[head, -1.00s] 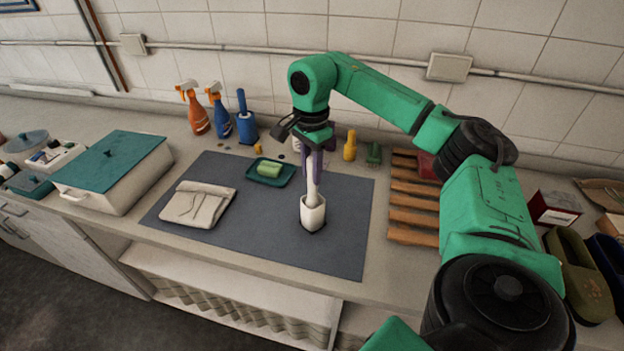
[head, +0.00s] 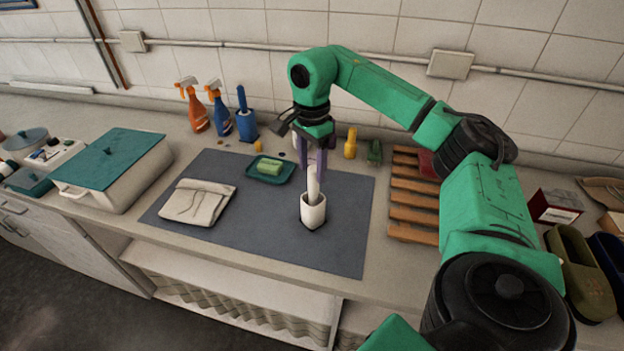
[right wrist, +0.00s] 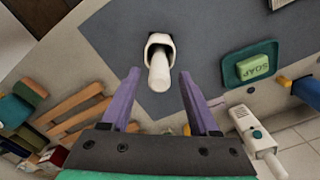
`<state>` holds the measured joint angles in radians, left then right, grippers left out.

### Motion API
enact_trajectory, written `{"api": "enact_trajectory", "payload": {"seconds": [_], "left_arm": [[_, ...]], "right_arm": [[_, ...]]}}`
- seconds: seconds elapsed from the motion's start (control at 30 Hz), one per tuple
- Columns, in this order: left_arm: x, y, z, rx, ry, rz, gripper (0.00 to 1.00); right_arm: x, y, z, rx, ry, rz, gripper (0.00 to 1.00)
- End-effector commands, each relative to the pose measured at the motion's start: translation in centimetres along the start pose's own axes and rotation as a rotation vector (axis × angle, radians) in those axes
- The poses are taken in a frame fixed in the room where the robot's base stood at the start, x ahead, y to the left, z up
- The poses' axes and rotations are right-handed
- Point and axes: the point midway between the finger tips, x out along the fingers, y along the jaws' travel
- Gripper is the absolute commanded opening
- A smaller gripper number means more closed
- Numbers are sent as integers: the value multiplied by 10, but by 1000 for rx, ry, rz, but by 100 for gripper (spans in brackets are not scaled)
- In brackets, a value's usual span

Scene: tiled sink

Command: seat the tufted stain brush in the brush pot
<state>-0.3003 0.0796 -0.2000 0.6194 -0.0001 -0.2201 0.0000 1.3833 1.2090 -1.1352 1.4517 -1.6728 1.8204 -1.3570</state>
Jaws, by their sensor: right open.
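The stain brush (head: 313,186) stands nearly upright in the white brush pot (head: 313,213), its pale handle rising above the rim; its tufts are hidden inside. The pot stands on the dark grey mat. My right gripper (head: 313,173) is open above the pot, its purple fingers around the upper handle. In the right wrist view, the handle (right wrist: 160,72) lies between the spread fingertips with gaps on both sides, and the pot (right wrist: 152,43) is beyond it. My left gripper is not in view.
A green soap dish (head: 258,178) and a folded cloth (head: 196,202) lie on the mat (head: 255,230). A blue holder (head: 247,130) and spray bottles (head: 219,121) stand behind. A wooden rack (head: 413,216) is at right, a lidded box (head: 112,190) at left.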

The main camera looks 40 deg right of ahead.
Motion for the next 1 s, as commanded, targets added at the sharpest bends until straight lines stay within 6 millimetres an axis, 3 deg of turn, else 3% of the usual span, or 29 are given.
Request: {"api": "enact_trajectory", "payload": {"seconds": [0.1,0.2,0.3,1.0], "left_arm": [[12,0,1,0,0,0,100],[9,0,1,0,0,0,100],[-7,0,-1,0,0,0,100],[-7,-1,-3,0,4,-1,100]], "right_arm": [[-31,-1,1,-2,-3,-7,61],[-59,-1,1,-1,-1,-5,61],[-81,0,0,1,0,-1,61],[-82,0,0,0,0,0,61]]}}
